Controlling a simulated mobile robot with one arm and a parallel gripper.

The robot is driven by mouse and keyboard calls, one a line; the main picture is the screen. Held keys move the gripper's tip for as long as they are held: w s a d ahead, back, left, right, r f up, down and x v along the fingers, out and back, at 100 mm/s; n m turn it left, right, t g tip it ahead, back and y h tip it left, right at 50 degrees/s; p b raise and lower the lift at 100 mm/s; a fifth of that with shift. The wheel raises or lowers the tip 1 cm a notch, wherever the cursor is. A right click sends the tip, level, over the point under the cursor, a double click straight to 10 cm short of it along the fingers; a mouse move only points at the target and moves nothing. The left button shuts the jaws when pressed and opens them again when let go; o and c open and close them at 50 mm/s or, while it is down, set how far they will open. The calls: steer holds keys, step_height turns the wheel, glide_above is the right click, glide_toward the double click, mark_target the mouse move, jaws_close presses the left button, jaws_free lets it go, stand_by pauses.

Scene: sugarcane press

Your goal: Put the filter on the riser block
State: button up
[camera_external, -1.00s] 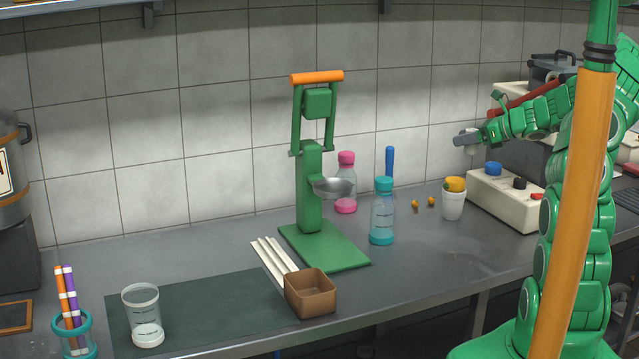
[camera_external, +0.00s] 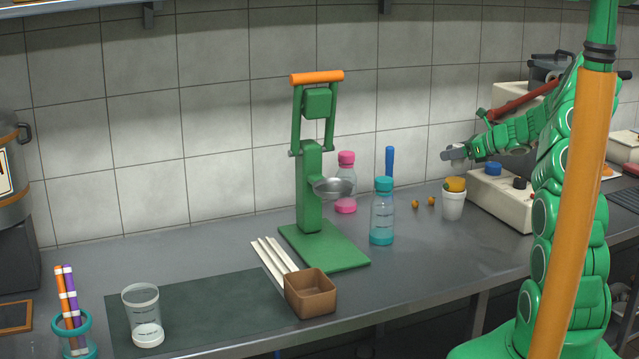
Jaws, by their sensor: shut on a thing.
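My gripper (camera_external: 455,154) is raised at the right, in front of the tiled wall and just above and left of a cream box with knobs (camera_external: 497,200). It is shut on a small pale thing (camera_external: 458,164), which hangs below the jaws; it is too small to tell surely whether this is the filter. I cannot pick out the riser block with certainty; a brown open-topped box (camera_external: 311,296) stands at the counter's front edge.
A teal-capped bottle (camera_external: 382,212), a pink-capped bottle (camera_external: 346,180) and a white cup (camera_external: 453,206) stand between press and cream box. A clear cup (camera_external: 143,316) stands on the dark mat (camera_external: 215,308), left of pale sticks (camera_external: 272,258). The mat's middle is clear.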

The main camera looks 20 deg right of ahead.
steer(key=shift+w+d+f, duration=0.15)
steer(key=shift+w+f, duration=0.25)
steer(key=shift+f, duration=1.55)
steer(key=shift+f, duration=0.1)
steer(key=o, duration=1)
